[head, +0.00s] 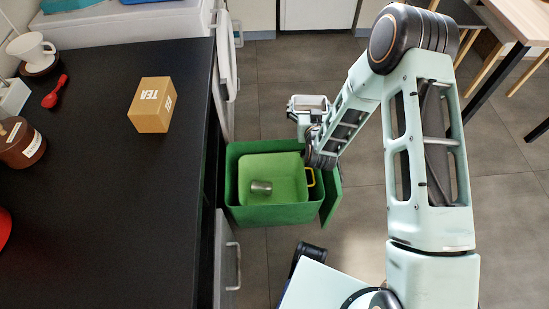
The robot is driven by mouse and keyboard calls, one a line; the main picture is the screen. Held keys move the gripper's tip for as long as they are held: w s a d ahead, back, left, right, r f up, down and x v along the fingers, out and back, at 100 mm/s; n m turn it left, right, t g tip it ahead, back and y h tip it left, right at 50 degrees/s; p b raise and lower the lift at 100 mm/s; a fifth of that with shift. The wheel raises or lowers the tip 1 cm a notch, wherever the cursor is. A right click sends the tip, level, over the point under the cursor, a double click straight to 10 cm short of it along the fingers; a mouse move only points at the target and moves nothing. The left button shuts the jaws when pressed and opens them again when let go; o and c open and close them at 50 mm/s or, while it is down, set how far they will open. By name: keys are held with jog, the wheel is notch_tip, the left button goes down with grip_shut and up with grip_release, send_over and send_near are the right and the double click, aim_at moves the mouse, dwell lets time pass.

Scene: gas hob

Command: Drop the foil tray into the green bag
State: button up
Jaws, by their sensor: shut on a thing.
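The foil tray (311,101) is a small, silvery rectangular piece at the far end of my arm. My gripper (305,121) is shut on it, though the fingers are small and partly hidden by the arm. The green bag (272,214) shows as an open dark green box with a light green inside, standing low beside the counter. In the picture, the tray and gripper appear just above the bag's far right corner. I cannot tell their exact height over it. A grey metal can (261,187) lies inside the bag.
A black counter (120,210) fills the left side, with a tea box (152,105), a red scoop (55,92), a brown jar (21,143) and a white dripper (31,47) on it. A wooden table (521,18) stands at the upper right. Grey tiled floor is clear beyond the bag.

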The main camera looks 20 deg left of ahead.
jog(key=s+a+f+b, duration=0.3)
jog(key=s+f, duration=0.3)
jog(key=f, duration=0.5)
jog(key=s+a+f+b, duration=0.3)
jog(key=s+f, duration=0.3)
jog(key=f, duration=0.5)
jog(key=shift+s+a+f+n+y+b, duration=0.3)
jog(key=shift+s+n+y+b, duration=0.05)
jog(key=shift+s+n+y, duration=0.05)
jog(key=o, duration=0.9)
jog(key=shift+s, duration=0.1)
jog(key=v, duration=0.7)
jog(key=shift+r, duration=0.3)
